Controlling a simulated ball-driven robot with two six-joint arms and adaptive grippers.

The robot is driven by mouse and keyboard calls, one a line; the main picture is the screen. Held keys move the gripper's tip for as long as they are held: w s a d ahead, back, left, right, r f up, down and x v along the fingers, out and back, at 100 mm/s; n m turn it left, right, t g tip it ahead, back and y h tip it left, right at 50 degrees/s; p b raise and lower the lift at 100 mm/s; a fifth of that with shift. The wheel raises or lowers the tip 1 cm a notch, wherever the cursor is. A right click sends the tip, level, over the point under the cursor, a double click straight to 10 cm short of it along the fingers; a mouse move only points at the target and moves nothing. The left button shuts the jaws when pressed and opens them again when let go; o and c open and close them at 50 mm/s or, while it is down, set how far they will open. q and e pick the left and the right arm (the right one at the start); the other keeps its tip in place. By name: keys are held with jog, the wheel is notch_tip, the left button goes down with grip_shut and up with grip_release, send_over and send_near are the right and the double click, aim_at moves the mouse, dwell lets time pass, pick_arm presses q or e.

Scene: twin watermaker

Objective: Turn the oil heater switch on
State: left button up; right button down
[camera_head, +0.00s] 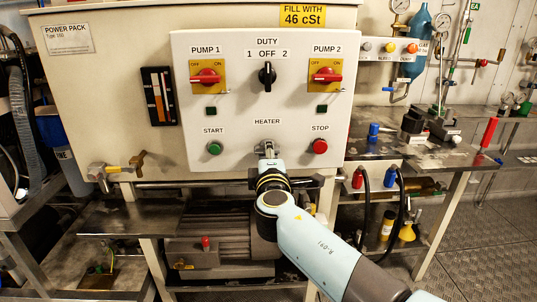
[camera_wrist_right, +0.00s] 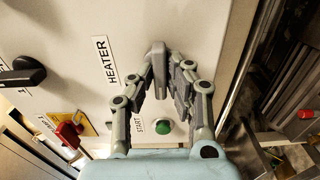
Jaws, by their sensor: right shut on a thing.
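The heater switch is a grey lever-like knob (camera_wrist_right: 158,58) below the HEATER label (camera_head: 267,121) on the white control panel (camera_head: 225,160). In the head view the knob is mostly hidden by my right gripper (camera_head: 267,152), which reaches the panel's lower middle from below. In the right wrist view my right gripper (camera_wrist_right: 163,78) has its fingers on both sides of the knob and is shut on it. The knob's exact turn angle is hard to read. My left gripper is not in view.
The green START button (camera_head: 214,148) and red STOP button (camera_head: 320,146) flank the switch. Above are the PUMP 1 (camera_head: 206,77) and PUMP 2 (camera_head: 326,75) red switches and the black DUTY knob (camera_head: 267,76). A metal rail (camera_head: 210,184) runs below the panel.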

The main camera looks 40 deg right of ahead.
jog(key=m+b, duration=1.8)
jog(key=b, duration=0.1)
jog(key=shift+f, duration=0.2)
jog(key=c, duration=1.3)
grip_release()
jog(key=shift+r, duration=0.15)
notch_tip(320, 180, up, 10)
jog(key=shift+f, duration=0.1)
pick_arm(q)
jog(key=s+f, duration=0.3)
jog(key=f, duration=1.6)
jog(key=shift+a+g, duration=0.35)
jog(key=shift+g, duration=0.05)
